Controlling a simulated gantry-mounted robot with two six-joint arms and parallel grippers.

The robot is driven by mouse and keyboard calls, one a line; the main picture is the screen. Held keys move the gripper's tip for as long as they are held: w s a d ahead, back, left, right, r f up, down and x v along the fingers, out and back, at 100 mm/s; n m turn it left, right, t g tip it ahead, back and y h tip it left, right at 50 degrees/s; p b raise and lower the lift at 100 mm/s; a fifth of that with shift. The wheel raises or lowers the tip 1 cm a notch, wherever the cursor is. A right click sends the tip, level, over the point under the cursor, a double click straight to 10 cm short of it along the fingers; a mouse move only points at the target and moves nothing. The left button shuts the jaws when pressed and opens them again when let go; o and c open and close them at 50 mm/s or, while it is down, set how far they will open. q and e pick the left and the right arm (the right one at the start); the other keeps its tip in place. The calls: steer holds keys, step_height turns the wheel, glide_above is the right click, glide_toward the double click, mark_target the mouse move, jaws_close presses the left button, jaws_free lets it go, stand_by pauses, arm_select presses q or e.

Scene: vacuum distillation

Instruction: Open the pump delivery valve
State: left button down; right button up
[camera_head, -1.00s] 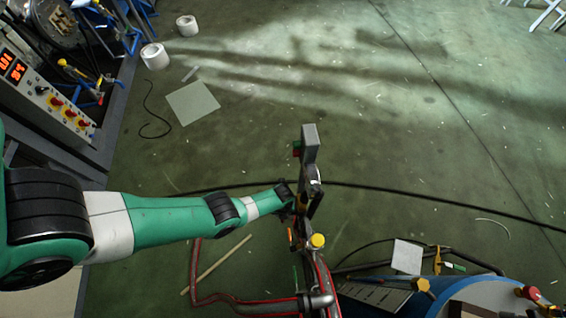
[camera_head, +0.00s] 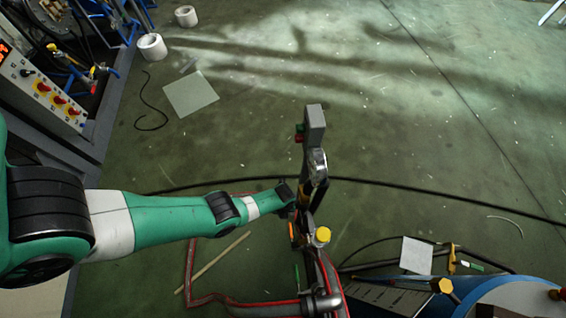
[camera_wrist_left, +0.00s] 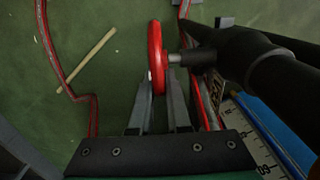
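A red handwheel (camera_wrist_left: 157,45), seen edge-on in the left wrist view, sits on a dark metal stem and valve body (camera_wrist_left: 250,55) reaching in from the right. My left gripper (camera_wrist_left: 160,82) is at its near edge, one finger on each side of the rim. The fingers stand apart, with floor showing between them; I cannot tell whether they touch the rim. In the head view my left gripper (camera_head: 291,198) is beside the upright pipework (camera_head: 318,190), where the wheel is hard to make out. My right gripper is not in view.
A yellow knob (camera_head: 322,235) and a grey box (camera_head: 315,123) are on the pipework. A red-edged hose (camera_head: 190,262) and a wooden stick (camera_head: 215,262) lie on the floor. A control panel (camera_head: 45,92) stands at left, a blue vessel (camera_head: 500,298) at lower right. The upper-right floor is mostly clear.

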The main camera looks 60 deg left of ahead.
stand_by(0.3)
arm_select(q)
steer(key=shift+a+h, duration=0.15)
steer(key=shift+h, duration=0.45)
steer(key=shift+g+h+b, duration=0.4)
steer(key=shift+h+b, duration=0.1)
steer(key=shift+b, duration=0.2)
steer(key=shift+r, duration=0.2)
steer(key=c, duration=0.9)
jaws_free()
steer(key=shift+r, duration=0.15)
